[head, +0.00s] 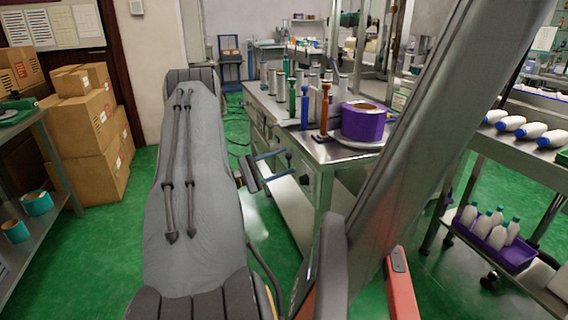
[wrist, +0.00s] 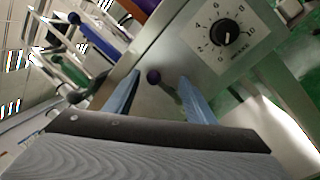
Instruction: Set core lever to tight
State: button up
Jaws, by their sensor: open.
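My gripper (wrist: 159,78) is open, with its two blue fingers pointing at the side panel of a metal machine cabinet (wrist: 150,104). Whether the knob is within finger depth is hard to tell. No tight mark or lever label is readable. In the head view my gripper (head: 286,163) is beside the cabinet, near the lever (head: 290,158), left of the cabinet front.
A brake dial (wrist: 225,33) with a numbered plate is beside the lever. The cabinet top carries a purple roll (head: 362,122) and several upright spools. A grey-covered bench (head: 205,235) with dark rods stands left. Cartons (head: 85,125) are stacked further left.

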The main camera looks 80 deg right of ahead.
jog(key=v, duration=0.7)
jog(key=shift+a+f, duration=0.1)
jog(key=shift+a, duration=0.05)
dwell(0.3)
